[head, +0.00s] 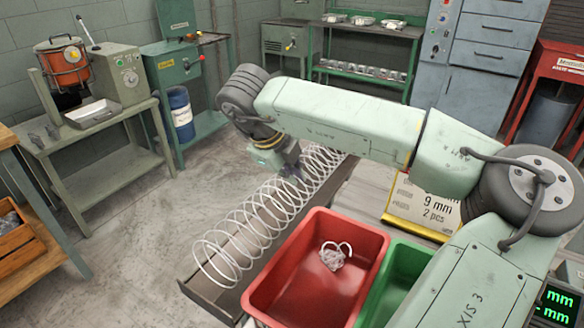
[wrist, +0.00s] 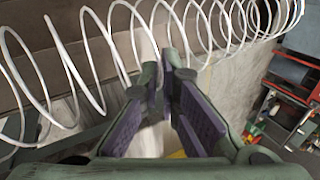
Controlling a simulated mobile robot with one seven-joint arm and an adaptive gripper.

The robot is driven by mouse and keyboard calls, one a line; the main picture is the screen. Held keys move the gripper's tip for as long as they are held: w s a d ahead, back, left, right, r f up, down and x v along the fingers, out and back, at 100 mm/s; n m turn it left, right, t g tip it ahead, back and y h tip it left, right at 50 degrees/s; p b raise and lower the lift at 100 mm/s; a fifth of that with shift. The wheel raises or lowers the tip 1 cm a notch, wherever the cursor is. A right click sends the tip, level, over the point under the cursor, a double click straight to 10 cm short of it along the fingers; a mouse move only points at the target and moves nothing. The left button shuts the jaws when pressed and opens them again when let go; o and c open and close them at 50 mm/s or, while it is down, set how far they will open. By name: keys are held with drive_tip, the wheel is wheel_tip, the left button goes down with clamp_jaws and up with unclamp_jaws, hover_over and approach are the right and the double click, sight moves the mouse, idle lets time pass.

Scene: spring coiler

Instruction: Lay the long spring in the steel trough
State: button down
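The long spring (head: 232,232), a white wire coil, stretches diagonally from lower left to upper right in the head view. It lies along or over the long dark steel trough (head: 212,296); I cannot tell whether it rests fully inside. In the wrist view the coils (wrist: 85,50) run across the top, in front of brown metal (wrist: 20,60). My gripper (head: 294,176) is at the far half of the spring, pointing down. In the wrist view its purple-padded fingers (wrist: 163,85) stand apart with a narrow gap. Coils pass close to the fingertips; no clear grip on the wire shows.
A red bin (head: 300,292) holding a small tangled wire piece (head: 334,257) stands right of the trough. A green bin (head: 393,282) and a box marked 9 mm (head: 420,205) are beyond it. A grey-green workbench (head: 105,115) stands left. The floor between is clear.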

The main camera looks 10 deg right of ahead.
drive_tip(key=shift+f+b, duration=0.5)
drive_tip(key=shift+f, duration=0.4)
drive_tip(key=c, duration=2.3)
unclamp_jaws()
drive_tip(key=o, duration=0.6)
drive_tip(key=v, duration=1.2)
